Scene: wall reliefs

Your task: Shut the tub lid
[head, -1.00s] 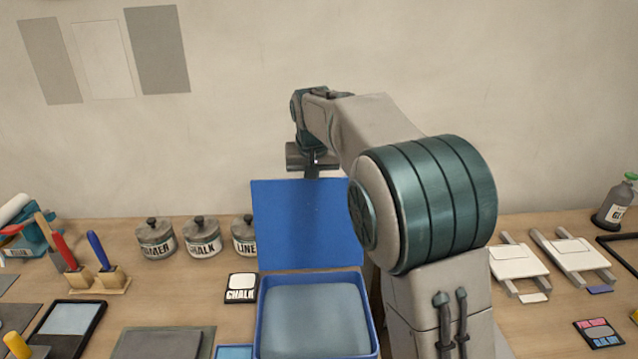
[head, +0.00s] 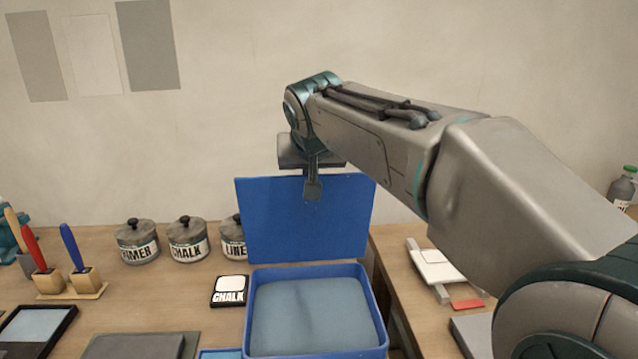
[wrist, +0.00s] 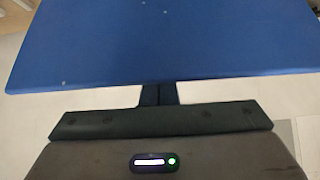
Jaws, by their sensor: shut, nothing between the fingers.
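The tub (head: 380,330) is an open blue box with a grey-blue inside on the bench. Its flat blue lid (head: 275,225) stands raised at the tub's back edge. My gripper (head: 313,193) is shut and empty, pointing down at the lid's top edge; its finger ends overlap the lid's front face in the head view. I cannot tell whether they touch. In the wrist view the lid (wrist: 165,40) fills the top and hides the fingertips; only the dark finger bases show below its edge.
Several lidded pots (head: 187,240) and a chalk box (head: 230,290) stand left of the tub. Brushes in a wooden holder (head: 72,282) are further left. A white-topped rack (head: 440,268) lies to the right.

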